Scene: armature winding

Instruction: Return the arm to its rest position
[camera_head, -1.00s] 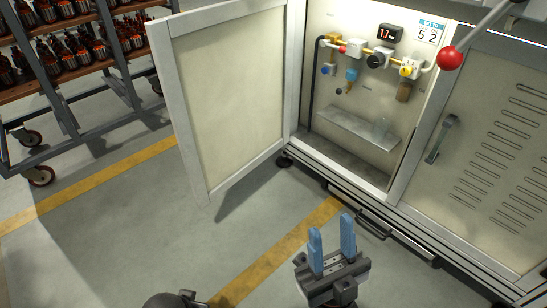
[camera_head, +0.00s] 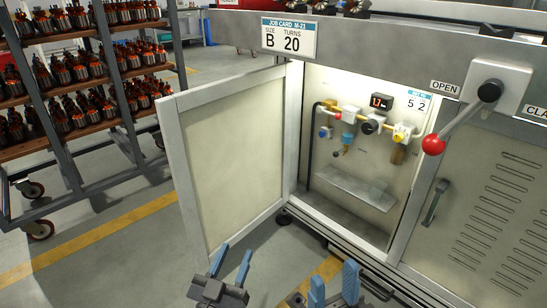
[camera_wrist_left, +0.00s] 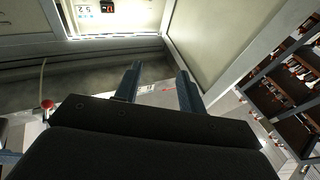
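My left gripper (camera_head: 231,260) is low in the head view, in front of the open cabinet door. Its two blue fingers are apart with nothing between them. They also show apart and empty in the left wrist view (camera_wrist_left: 156,82). My right gripper (camera_head: 333,287) is at the bottom edge, to the right of the left one, with blue fingers apart and empty. Its lower part is cut off by the frame. Neither gripper touches anything that I can see.
The cabinet door (camera_head: 228,160) stands open to the left. Inside are a pipe with valves, a display (camera_head: 382,102) and a shelf (camera_head: 355,187). A red-knobbed lever (camera_head: 433,144) sticks out by the OPEN label. A rack (camera_head: 75,145) of armatures stands left. Floor (camera_head: 110,265) is clear.

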